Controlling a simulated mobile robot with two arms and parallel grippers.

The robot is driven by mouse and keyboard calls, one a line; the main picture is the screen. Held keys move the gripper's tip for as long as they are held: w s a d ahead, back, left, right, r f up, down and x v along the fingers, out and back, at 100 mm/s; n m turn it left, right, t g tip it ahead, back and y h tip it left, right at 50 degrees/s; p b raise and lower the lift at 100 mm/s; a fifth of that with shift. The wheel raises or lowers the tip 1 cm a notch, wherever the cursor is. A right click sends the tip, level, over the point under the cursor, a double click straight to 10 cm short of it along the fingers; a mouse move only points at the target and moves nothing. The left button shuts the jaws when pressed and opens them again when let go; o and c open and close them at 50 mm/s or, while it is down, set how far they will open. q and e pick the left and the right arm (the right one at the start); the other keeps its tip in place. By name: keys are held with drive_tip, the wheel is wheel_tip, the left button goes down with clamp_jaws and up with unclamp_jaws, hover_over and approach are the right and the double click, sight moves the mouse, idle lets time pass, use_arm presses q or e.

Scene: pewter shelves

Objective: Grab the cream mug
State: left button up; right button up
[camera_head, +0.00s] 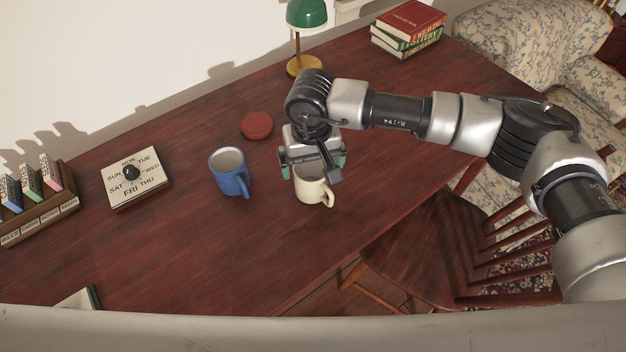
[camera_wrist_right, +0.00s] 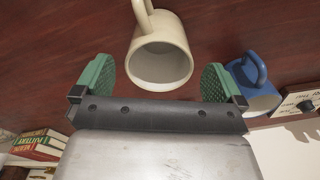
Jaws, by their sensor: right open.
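The cream mug (camera_head: 311,190) stands on the dark red wooden desk, its handle toward the lower right in the head view. In the right wrist view the cream mug (camera_wrist_right: 160,58) shows its open mouth, just beyond the fingertips. My right gripper (camera_head: 313,165) is over the mug's far side and partly hides its rim. In the right wrist view the right gripper (camera_wrist_right: 155,80) is open, its two green pads apart with nothing between them. My left gripper is not in view.
A blue mug (camera_head: 230,172) stands left of the cream mug. A red round object (camera_head: 257,126) lies behind, near the green lamp (camera_head: 305,40). A day-dial block (camera_head: 134,180) is farther left. Books (camera_head: 408,30) are at the back. A wooden chair (camera_head: 450,245) is at the desk's right edge.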

sight(312, 177)
wheel_tip(312, 177, down, 4)
drive_tip(key=shift+f+p, duration=0.15)
drive_tip(key=shift+p, duration=0.45)
drive_tip(key=shift+f, duration=0.5)
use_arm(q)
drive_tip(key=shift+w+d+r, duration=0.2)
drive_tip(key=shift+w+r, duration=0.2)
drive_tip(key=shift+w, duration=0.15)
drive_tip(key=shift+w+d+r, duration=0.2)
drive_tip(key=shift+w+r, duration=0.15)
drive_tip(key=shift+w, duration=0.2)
use_arm(e)
drive_tip(key=c, duration=1.1)
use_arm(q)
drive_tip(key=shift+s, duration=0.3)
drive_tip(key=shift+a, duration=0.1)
use_arm(e)
drive_tip(key=shift+r, duration=0.1)
